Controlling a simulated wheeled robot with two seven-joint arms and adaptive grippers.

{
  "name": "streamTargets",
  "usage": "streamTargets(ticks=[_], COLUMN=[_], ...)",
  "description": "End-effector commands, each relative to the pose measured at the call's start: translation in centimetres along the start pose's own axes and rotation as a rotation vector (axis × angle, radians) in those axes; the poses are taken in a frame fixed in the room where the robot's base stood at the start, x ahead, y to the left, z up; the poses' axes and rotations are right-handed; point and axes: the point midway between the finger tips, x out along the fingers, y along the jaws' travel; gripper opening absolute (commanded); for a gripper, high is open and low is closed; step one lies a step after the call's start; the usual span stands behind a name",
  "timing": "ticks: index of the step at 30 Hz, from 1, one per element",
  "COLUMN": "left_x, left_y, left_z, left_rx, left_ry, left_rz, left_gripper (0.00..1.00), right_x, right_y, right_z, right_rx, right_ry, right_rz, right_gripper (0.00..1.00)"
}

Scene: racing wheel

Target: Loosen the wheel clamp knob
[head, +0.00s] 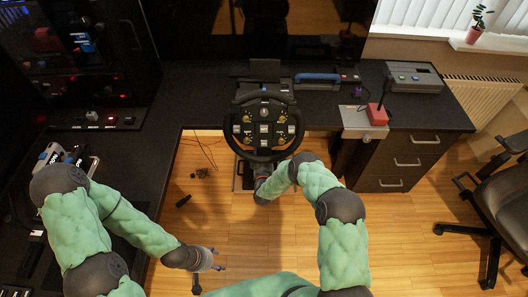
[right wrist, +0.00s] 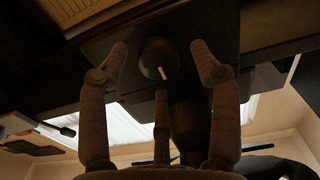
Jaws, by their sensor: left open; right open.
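The wheel clamp knob (right wrist: 158,58) is a dark round knob with a pale bar mark, seen from below in the right wrist view against a dark underside. My right gripper (right wrist: 160,78) is open, with its fingers spread around the knob and apart from it as far as I can see. In the head view the right hand is largely hidden below the racing wheel (head: 264,128), which stands at the desk's front edge. The knob is hidden there. My left gripper (head: 211,267) is open and empty above the wooden floor, at lower left.
The black desk (head: 215,85) runs along the back and left. A drawer cabinet (head: 400,160) stands right of the right arm, below a red-based joystick (head: 376,113). An office chair (head: 495,195) is at far right. The floor (head: 240,235) between is mostly clear.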

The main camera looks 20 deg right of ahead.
Motion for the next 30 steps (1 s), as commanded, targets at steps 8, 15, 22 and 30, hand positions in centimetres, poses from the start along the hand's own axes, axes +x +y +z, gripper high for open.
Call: streamTargets(ticks=[8, 15, 22, 30], left_x=[-0.03, -0.03, 0.13, 0.85], left_y=[0.01, 0.01, -0.05, -0.3], left_z=[-0.01, -0.01, -0.01, -0.04], left_rx=[0.0, 0.0, 0.0, 0.0], left_ry=[0.0, 0.0, 0.0, 0.0], left_rz=[0.0, 0.0, 0.0, 0.0], left_gripper=[0.55, 0.55, 0.55, 0.55], right_x=[-0.02, 0.0, 0.04, 0.13], right_y=[-0.01, -0.02, -0.05, -0.1], right_z=[-0.01, -0.08, -0.14, -0.19], right_rx=[0.0, 0.0, -0.027, -0.168], right_ry=[0.0, 0.002, 0.004, 0.008], right_rz=[0.0, 0.0, 0.0, 0.0], right_gripper=[0.39, 0.08, 0.08, 0.08])
